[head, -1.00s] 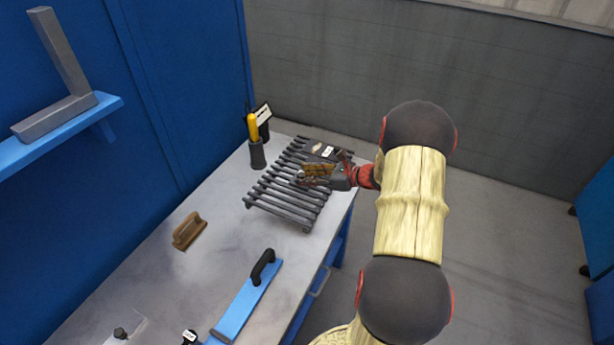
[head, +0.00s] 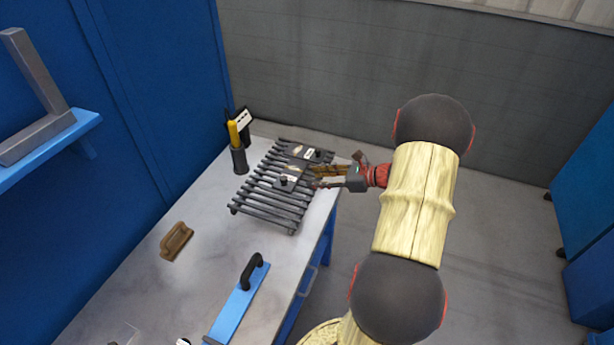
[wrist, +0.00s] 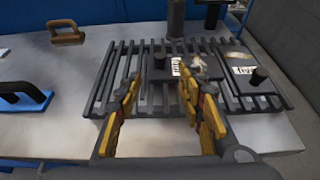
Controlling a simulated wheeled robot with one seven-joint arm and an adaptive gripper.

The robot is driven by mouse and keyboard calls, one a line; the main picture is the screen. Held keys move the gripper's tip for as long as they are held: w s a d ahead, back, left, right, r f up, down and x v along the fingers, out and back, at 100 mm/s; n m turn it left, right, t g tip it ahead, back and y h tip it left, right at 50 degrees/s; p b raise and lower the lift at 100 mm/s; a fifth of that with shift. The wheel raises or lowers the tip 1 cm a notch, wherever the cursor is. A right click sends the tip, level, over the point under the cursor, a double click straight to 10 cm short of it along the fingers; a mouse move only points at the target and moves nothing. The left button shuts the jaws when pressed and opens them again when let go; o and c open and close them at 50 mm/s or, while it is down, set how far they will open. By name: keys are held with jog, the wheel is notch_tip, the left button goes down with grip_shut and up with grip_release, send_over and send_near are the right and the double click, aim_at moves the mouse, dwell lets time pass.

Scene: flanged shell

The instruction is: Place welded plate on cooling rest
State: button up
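The welded plate (head: 303,155) lies on the dark slatted cooling rest (head: 262,207). It is dark, with white labels, a brownish patch and two black knobs. My gripper (head: 318,178) is at the rest's right side, close to the plate. In the wrist view my gripper (wrist: 160,88) has its yellow fingers spread, with a knob seen beyond the gap and nothing gripped between them. I cannot tell whether a finger touches the plate.
A dark holder (head: 239,160) with a yellow-handled tool stands behind the rest. A brown wooden-handled block (head: 176,241) and a blue bar with a black handle (head: 238,300) lie on the grey table (head: 205,265). The floor right of the table is clear.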

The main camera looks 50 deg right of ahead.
jog(key=s+a+r+n+g+y, duration=0.1)
jog(key=a+r+n+g, duration=0.45)
jog(key=a, duration=0.75)
jog(key=s+a+r+n+g, duration=0.1)
jog(key=a+r+n+g, duration=0.1)
jog(key=a+r+n, duration=0.65)
jog(key=s+a+r+n+h, duration=0.2)
jog(key=s+a+n+h, duration=0.1)
jog(key=s+a+n, duration=0.4)
jog(key=s+a+r+n+h, duration=0.3)
jog(key=s+a+n, duration=0.5)
jog(key=n, duration=0.2)
jog(key=shift+a+r+t, duration=0.2)
jog(key=shift+r+t, duration=0.15)
